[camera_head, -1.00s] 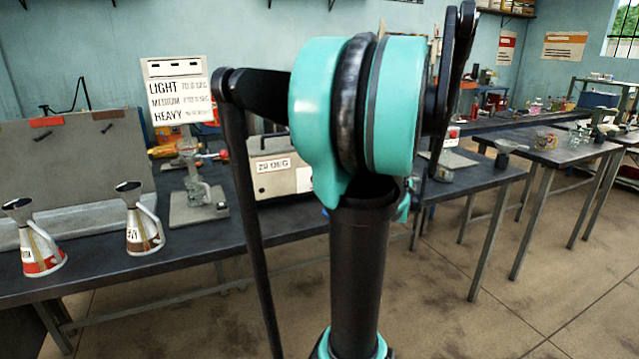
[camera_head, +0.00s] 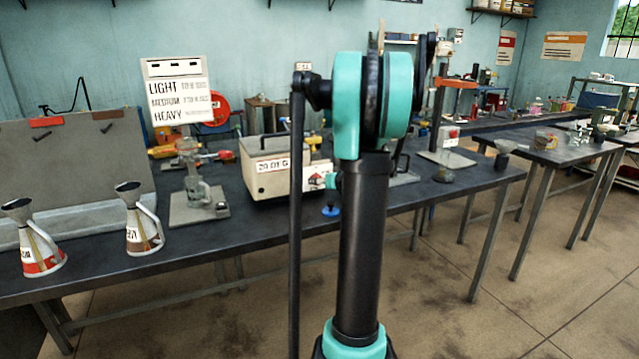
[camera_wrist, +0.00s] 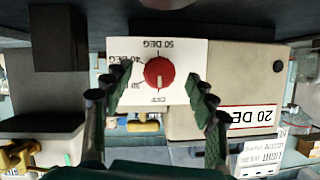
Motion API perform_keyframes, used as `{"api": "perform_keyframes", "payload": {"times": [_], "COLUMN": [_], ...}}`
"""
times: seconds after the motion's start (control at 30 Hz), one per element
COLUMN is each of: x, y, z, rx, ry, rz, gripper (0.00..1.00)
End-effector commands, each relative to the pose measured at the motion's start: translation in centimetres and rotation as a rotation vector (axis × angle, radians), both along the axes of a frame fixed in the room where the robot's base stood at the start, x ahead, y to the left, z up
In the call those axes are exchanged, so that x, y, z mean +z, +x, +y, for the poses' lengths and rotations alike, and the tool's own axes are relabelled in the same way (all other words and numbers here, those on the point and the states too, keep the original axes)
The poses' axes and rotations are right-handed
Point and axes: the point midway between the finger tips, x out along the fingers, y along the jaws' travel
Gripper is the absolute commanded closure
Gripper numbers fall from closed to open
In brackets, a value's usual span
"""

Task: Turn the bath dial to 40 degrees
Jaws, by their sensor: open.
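The bath (camera_head: 262,183) is a beige box on the bench, with a "20 DEG" label. In the wrist view, which is upside down, the bath (camera_wrist: 225,70) shows its white dial panel (camera_wrist: 198,55). The round red dial (camera_wrist: 159,73) sits on that panel, with OFF below it and 30, 40 and 50 DEG marks around it. Its white pointer line appears to face OFF. My gripper (camera_wrist: 155,92) is open, its dark fingers to either side of the dial and apart from it. In the head view my arm hides most of my gripper.
Two metal oil cans (camera_head: 143,220) stand at the bench's left. A metal stand (camera_head: 196,195) is left of the bath, with a LIGHT/MEDIUM/HEAVY sign (camera_head: 178,92) behind. Another stand (camera_head: 447,155) is to the right. The bench front (camera_head: 240,222) is mostly bare.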

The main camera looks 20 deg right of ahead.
Motion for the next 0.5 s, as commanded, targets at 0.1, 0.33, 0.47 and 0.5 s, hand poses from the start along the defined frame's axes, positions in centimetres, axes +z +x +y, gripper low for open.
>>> {"api": "perform_keyframes", "payload": {"times": [0.1,0.33,0.47,0.5], "x": [-0.5,-0.8,-0.8,-0.8], "y": [1.2,2.0,2.0,1.9], "z": [0.1,0.2,0.2,0.2], "rx": [0.0,-0.001,-0.001,-0.001], "ry": [0.0,0.001,0.001,0.001], "rz": [0.0,-0.001,-0.001,-0.001], "gripper": [0.42,0.42,0.42,0.42]}}
